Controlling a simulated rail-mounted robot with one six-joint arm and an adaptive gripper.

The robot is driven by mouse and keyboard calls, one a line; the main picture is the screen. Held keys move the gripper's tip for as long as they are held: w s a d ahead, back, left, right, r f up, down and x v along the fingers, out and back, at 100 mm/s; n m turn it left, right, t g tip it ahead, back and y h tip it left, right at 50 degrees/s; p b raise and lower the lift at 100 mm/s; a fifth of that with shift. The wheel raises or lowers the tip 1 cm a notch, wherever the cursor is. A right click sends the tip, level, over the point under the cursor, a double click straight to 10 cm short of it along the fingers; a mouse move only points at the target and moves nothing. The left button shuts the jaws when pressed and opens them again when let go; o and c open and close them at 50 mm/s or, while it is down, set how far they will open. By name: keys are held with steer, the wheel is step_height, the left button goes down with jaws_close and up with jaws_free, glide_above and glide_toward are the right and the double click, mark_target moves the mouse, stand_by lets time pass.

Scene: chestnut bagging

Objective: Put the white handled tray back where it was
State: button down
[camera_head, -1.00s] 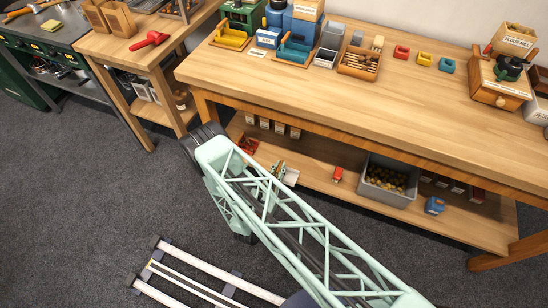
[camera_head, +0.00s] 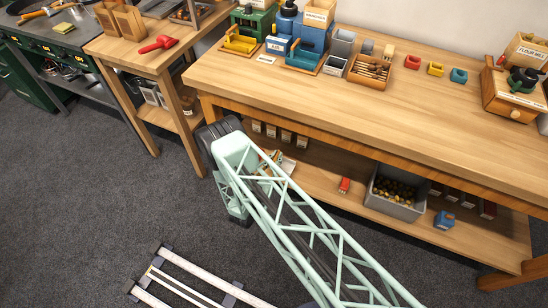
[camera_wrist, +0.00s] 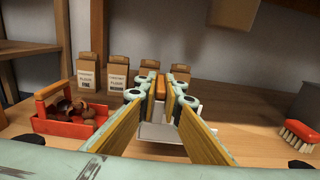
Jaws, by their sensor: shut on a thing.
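The white tray (camera_wrist: 158,138) with an orange-brown handle (camera_wrist: 160,88) is between my gripper's fingers in the wrist view. My gripper (camera_wrist: 160,98) is shut on the handle, and its fingers hide parts of the tray. In the head view, a small part of the white tray (camera_head: 288,165) shows beside my gripper, at the left of the bench's lower shelf (camera_head: 318,186). I cannot tell whether the tray touches the shelf.
A red handled tray (camera_wrist: 66,125) of chestnuts stands left of my gripper. Several paper flour bags (camera_wrist: 117,73) stand behind. A red brush (camera_wrist: 299,132) lies right. In the head view, a grey bin (camera_head: 397,207) of chestnuts and a blue object (camera_head: 445,219) are farther right.

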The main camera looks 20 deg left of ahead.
steer(key=shift+w+a+f, duration=0.1)
steer(key=shift+w+a, duration=0.35)
steer(key=shift+w, duration=0.2)
steer(key=shift+w+a+f, duration=0.1)
steer(key=shift+w+a, duration=0.35)
steer(key=shift+w, duration=0.15)
steer(key=shift+w+a+f+b, duration=0.15)
steer(key=shift+f+b, duration=0.4)
steer(key=shift+f, duration=0.3)
steer(key=shift+w+a+f+b, duration=0.15)
steer(key=shift+f+b, duration=0.35)
steer(key=shift+f, duration=0.35)
steer(key=shift+f, duration=0.1)
steer(key=c, duration=2.8)
jaws_free()
steer(key=shift+s+a, duration=0.1)
steer(key=shift+s, duration=0.7)
steer(key=shift+s+a+p, duration=0.2)
steer(key=shift+s+p, duration=0.2)
steer(key=shift+s, duration=1.3)
steer(key=shift+s+a+p, duration=0.15)
steer(key=shift+s+p, duration=0.25)
steer(key=shift+s, duration=1.35)
steer(key=shift+s+a+p, duration=0.2)
steer(key=shift+s+p, duration=0.2)
steer(key=shift+s, duration=1.3)
